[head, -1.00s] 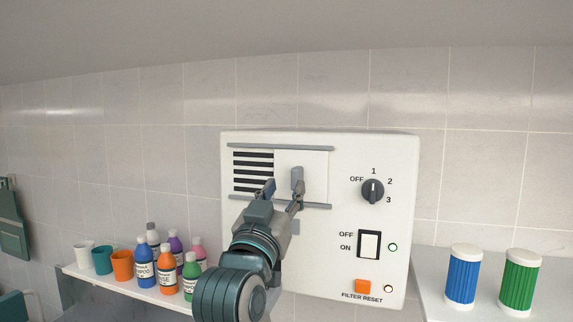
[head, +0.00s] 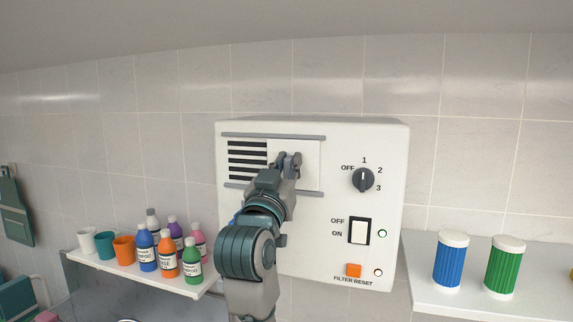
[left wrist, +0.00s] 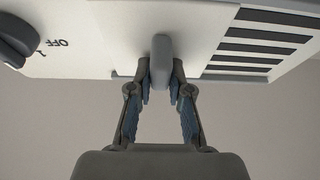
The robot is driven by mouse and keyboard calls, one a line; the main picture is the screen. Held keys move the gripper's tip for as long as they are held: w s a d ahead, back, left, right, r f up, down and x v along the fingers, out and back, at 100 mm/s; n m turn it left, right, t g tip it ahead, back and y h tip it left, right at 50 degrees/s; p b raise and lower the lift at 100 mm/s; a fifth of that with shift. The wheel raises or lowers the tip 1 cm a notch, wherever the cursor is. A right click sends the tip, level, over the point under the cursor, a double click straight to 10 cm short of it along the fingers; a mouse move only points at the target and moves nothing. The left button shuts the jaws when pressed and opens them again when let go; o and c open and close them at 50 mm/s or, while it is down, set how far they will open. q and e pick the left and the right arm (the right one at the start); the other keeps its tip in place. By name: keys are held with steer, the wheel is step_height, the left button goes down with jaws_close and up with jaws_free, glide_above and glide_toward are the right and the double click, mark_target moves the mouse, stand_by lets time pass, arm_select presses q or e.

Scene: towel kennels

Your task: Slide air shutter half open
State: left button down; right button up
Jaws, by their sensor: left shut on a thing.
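The air shutter (head: 308,172) is a white panel between two grey rails on the front of a white wall unit (head: 320,235). It covers the right part of the opening; dark vent slats (head: 246,160) show to its left. The grey shutter handle shows in the left wrist view (left wrist: 161,62), upright between the fingers. My left gripper (head: 287,160) is shut on this handle, with one finger on each side in the left wrist view (left wrist: 161,82). In the head view my gripper hides part of the handle and the lower slats. My right gripper is not in view.
The unit also has a rotary dial (head: 363,180), a rocker switch (head: 359,231) and an orange filter reset button (head: 353,270). Bottles and cups stand on a left shelf (head: 150,272). Blue (head: 451,262) and green (head: 505,267) canisters stand on a right shelf (head: 430,298).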

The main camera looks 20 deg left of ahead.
arm_select(q)
steer(key=shift+s+d+r, duration=0.1)
steer(key=shift+d+r, duration=0.05)
steer(key=shift+a, duration=0.35)
steer(key=a, duration=0.4)
steer(key=shift+a, duration=0.65)
steer(key=c, duration=1.5)
jaws_free()
steer(key=o, duration=0.4)
steer(key=shift+c, duration=0.2)
steer(key=shift+o, duration=0.3)
steer(key=shift+d, duration=0.55)
glide_toward(271, 152)
steer(key=v, duration=0.5)
steer(key=shift+s+f, duration=0.15)
steer(key=shift+f, duration=0.1)
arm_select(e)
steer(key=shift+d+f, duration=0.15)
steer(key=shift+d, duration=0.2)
arm_select(q)
steer(key=shift+d, duration=0.15)
